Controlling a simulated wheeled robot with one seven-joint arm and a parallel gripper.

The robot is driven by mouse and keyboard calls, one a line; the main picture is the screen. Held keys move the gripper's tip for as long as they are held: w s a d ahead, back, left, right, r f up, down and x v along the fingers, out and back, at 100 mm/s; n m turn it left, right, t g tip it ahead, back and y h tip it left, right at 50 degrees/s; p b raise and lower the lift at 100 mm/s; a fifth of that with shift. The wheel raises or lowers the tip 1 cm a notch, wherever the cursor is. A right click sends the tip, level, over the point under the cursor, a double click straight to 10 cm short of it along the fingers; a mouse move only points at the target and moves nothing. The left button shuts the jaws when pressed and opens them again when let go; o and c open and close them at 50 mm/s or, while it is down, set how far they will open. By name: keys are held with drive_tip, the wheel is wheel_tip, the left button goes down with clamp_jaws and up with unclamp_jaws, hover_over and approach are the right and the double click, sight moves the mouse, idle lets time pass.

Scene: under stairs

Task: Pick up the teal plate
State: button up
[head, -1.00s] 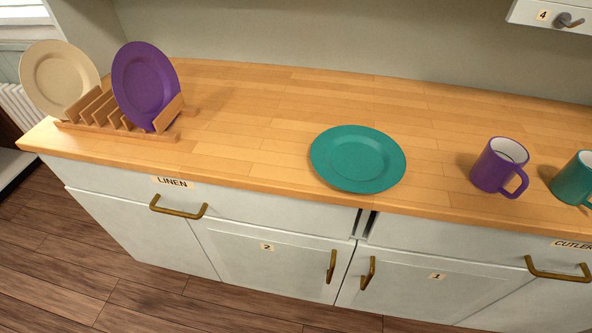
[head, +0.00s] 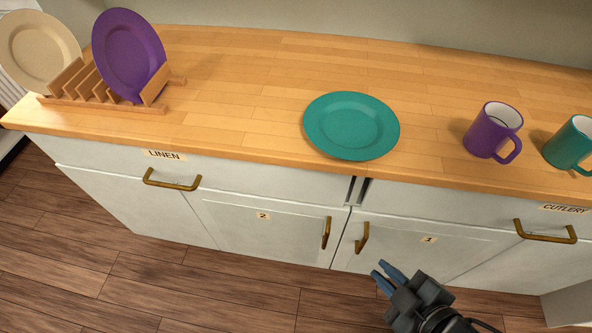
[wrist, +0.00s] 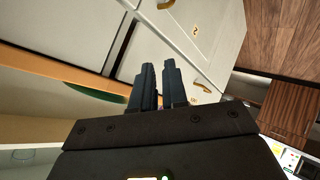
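The teal plate (head: 351,125) lies flat on the wooden counter, close to its front edge, near the middle of the head view. A thin teal sliver, probably its rim, shows in the wrist view (wrist: 97,93) left of my fingers. My gripper (head: 382,269) is in front of the cabinet doors, lower than the countertop and to the right of and below the plate in the picture. Its two fingers, also in the wrist view (wrist: 158,66), stand a narrow gap apart with nothing between them.
A wooden rack (head: 103,107) at the left holds a cream plate (head: 38,50) and a purple plate (head: 128,52). A purple mug (head: 490,132) and a teal mug (head: 569,145) stand at the right. Brass handles (head: 361,239) stick out from the cabinet. Counter left of the plate is clear.

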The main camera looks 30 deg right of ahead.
drive_tip(key=w+d+f+n+h, duration=0.15)
drive_tip(key=w+h, duration=0.25)
drive_tip(key=w, duration=0.6)
drive_tip(key=m+g+h+p, duration=0.1)
drive_tip(key=m+g+h, duration=0.3)
drive_tip(key=h, duration=0.5)
approach(324, 152)
drive_tip(key=shift+r+n, duration=0.25)
drive_tip(key=shift+r, duration=0.1)
drive_tip(key=shift+d, duration=0.1)
drive_tip(key=shift+f+p+x, duration=0.1)
drive_tip(key=shift+p+x, duration=0.2)
drive_tip(key=shift+x, duration=1.65)
drive_tip(key=shift+f+p+x, duration=0.15)
drive_tip(key=shift+p+x, duration=0.15)
drive_tip(key=shift+x, duration=1.6)
clamp_jaws()
